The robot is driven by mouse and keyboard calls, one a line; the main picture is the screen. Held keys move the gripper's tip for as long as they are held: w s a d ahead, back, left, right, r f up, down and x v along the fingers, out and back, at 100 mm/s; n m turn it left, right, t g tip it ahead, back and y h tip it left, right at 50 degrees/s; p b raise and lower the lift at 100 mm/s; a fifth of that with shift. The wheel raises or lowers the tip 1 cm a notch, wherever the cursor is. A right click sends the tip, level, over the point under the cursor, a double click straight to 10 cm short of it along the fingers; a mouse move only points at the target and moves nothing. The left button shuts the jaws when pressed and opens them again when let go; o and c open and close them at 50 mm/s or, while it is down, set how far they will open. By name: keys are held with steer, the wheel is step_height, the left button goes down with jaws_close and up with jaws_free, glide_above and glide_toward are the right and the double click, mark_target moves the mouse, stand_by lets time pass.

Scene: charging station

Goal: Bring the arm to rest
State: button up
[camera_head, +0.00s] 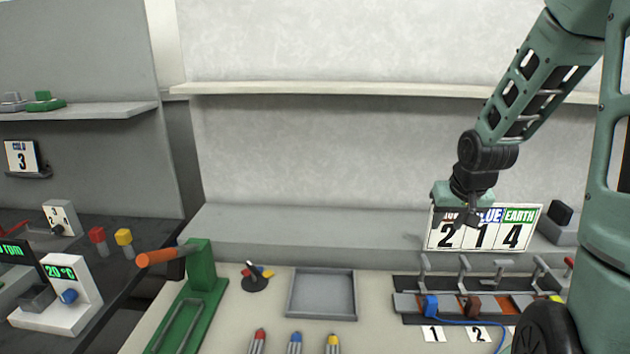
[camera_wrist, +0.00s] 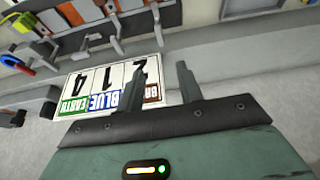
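My arm reaches down from the top right in the head view. My gripper (camera_head: 468,216) hangs in front of the left part of a white sign (camera_head: 482,236) that reads 2, 1, 4 under coloured headings, and partly covers its first heading. In the wrist view the two fingers (camera_wrist: 170,78) stand apart with nothing between them, so the gripper is open and empty. The sign also shows upside down in the wrist view (camera_wrist: 100,90), beyond the fingers. I cannot tell the exact gap between gripper and sign.
Below the gripper is a switch panel (camera_head: 405,303) with levers and a blue plug (camera_head: 430,305). A grey tray (camera_head: 291,297) lies left of it. A green stand (camera_head: 203,265) with an orange handle (camera_head: 157,258) is further left. A shelf (camera_head: 350,88) runs along the back wall.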

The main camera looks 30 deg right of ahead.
steer(key=a+r+n+g+y, duration=0.15)
steer(key=a+n, duration=0.55)
steer(key=a, duration=1.7)
steer(key=s+a+r+n+g+y, duration=0.1)
steer(key=s+a+n, duration=0.6)
steer(key=s+a, duration=0.9)
steer(key=shift+s+a+g, duration=0.2)
steer(key=shift+s+g, duration=0.05)
steer(key=shift+g, duration=0.4)
